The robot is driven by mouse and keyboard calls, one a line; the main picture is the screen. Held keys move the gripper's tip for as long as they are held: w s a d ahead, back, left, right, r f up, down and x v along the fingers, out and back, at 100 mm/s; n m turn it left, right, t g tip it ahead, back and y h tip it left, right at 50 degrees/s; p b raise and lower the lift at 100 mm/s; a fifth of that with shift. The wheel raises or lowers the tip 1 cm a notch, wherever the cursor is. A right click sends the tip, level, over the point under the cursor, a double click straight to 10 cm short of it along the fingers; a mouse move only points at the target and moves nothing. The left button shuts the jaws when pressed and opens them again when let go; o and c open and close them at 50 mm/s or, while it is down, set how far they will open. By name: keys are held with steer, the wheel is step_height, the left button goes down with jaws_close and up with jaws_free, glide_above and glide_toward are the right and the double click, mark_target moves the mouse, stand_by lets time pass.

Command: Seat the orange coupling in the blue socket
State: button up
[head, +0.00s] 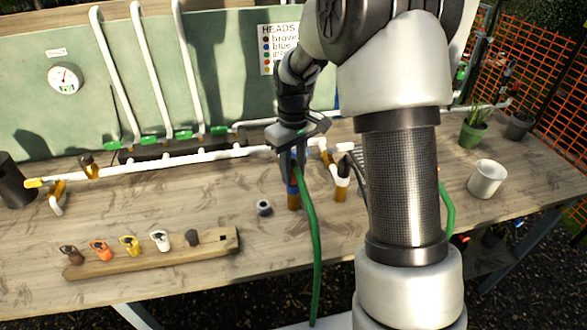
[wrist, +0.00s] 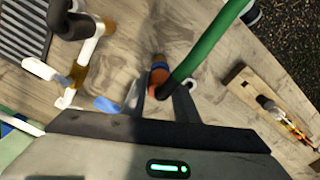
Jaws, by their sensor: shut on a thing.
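My gripper (head: 292,158) points down over the middle of the table. In the wrist view my gripper (wrist: 160,92) is shut on the orange coupling (wrist: 158,76), at the end of a green hose (head: 310,225). In the head view the fingers hide the coupling. The blue socket (head: 293,188) shows as a blue collar on a brass-coloured upright stub, directly below the fingers. In the wrist view the coupling covers most of the stub's top. I cannot tell whether the coupling touches the socket or sits in it.
White pipework (head: 200,158) with yellow fittings runs along the back. A wooden rack (head: 160,256) with several coloured heads lies front left. A small grey ring (head: 264,207) lies left of the stub. A white cup (head: 487,178) stands at right. The front middle is mostly clear.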

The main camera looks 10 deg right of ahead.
steer(key=shift+s+f+b, duration=0.1)
steer(key=shift+f+b, duration=0.2)
steer(key=shift+f, duration=0.3)
stand_by(0.7)
steer(key=o, duration=1.1)
steer(key=shift+o, duration=0.2)
step_height(320, 180, up, 17)
steer(key=p, duration=0.1)
steer(key=s+r+m+t+p, duration=0.35)
steer(key=s+r, duration=0.65)
steer(key=s, duration=0.4)
steer(key=s+m+t+p, duration=0.2)
steer(key=s, duration=0.9)
steer(key=shift+f, duration=0.4)
